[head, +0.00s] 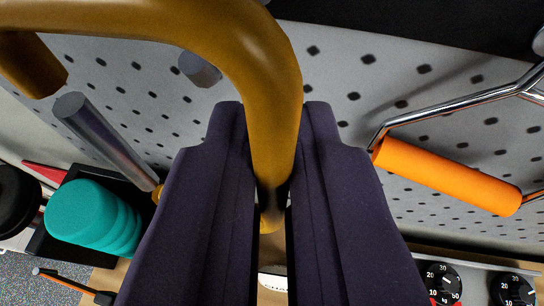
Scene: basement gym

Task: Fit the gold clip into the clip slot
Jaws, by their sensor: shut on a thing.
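The gold clip (262,52) is a thick, bent gold bar close to the camera in the head view. It runs from the upper left across the top and curves down between my fingers. Its other end (35,70) hangs free at the upper left. My gripper (272,135) has two dark purple fingers shut on the clip's right leg, one on each side. The fingers and the clip hide much of the middle of the view. I cannot make out the clip slot.
A pale pegboard (130,90) with dark holes fills the background. A grey peg (105,140) sticks out at the left. An orange handle (448,177) on a chrome frame is at the right. Teal discs (90,218) are lower left, and dials (440,281) marked kg lower right.

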